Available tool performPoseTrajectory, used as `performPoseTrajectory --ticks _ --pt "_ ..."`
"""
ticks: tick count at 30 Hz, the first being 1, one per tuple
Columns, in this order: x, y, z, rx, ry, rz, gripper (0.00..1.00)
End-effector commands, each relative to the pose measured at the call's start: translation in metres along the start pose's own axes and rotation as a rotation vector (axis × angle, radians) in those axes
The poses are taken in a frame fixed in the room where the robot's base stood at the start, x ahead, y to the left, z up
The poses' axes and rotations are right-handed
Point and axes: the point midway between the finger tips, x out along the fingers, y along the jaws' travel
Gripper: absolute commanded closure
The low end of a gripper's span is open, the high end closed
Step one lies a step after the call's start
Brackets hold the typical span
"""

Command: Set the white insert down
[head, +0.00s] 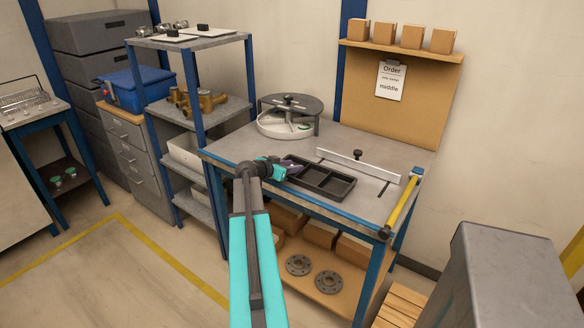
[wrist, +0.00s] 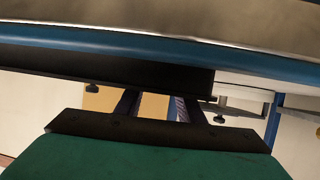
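I cannot make out a white insert with certainty in either view. My gripper (head: 288,168) is over the workbench, at the left end of a black compartment tray (head: 327,182). A small purple-grey shape (head: 293,161) shows at its tip; I cannot tell whether it is a held piece or part of the gripper. In the wrist view, my gripper's two dark fingers (wrist: 156,106) stand apart, with tan showing between them. A black band (wrist: 100,75) hides their tips, so any grip is unclear.
A round grey fixture with a white bowl (head: 282,125) stands at the bench's back left. A white fence (head: 345,163) with a black knob crosses the bench behind the tray. A yellow bar (head: 402,203) marks the right edge. An order sheet (head: 391,80) reads "middle".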

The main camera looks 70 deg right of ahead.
Motion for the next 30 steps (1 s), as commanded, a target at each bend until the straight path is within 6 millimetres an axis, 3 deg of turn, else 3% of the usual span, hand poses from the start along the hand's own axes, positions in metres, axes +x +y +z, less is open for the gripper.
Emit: performPoseTrajectory --ticks 16,30 --pt "-0.002 0.0 -0.005 0.0 0.0 0.0 0.66" --pt "-0.065 0.002 -0.001 0.001 0.001 -0.001 0.66"
